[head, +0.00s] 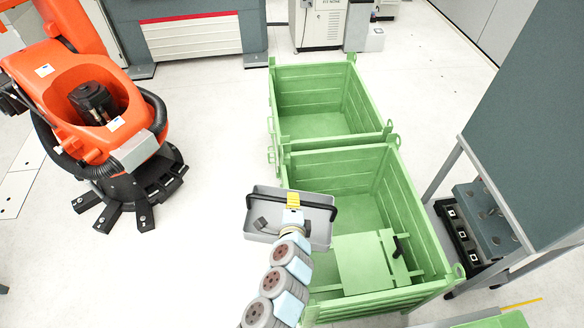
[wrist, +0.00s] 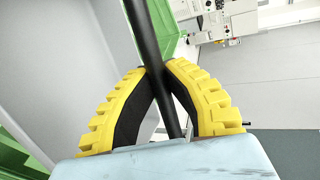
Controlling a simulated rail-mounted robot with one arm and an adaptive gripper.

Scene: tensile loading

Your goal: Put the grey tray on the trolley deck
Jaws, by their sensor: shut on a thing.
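The grey tray (head: 319,228) hangs in the air in the head view, beside and partly over the left wall of the near green crate. It has a black bar handle (wrist: 143,38) across it, and a small dark block (head: 261,223) shows inside at its left. My gripper (head: 293,197) is above the tray's middle, its yellow fingers shut on the handle. In the wrist view, the fingers (wrist: 160,75) close around the black bar, with the tray's grey wall (wrist: 50,75) at left. I cannot make out the trolley deck in either view.
Two open green crates stand end to end, the far one (head: 313,123) empty and the near one (head: 345,172) holding green parts (head: 362,262). An orange robot (head: 85,90) stands at left. A grey-topped bench (head: 525,130) is at right. Pale floor (head: 205,230) left of the crates is clear.

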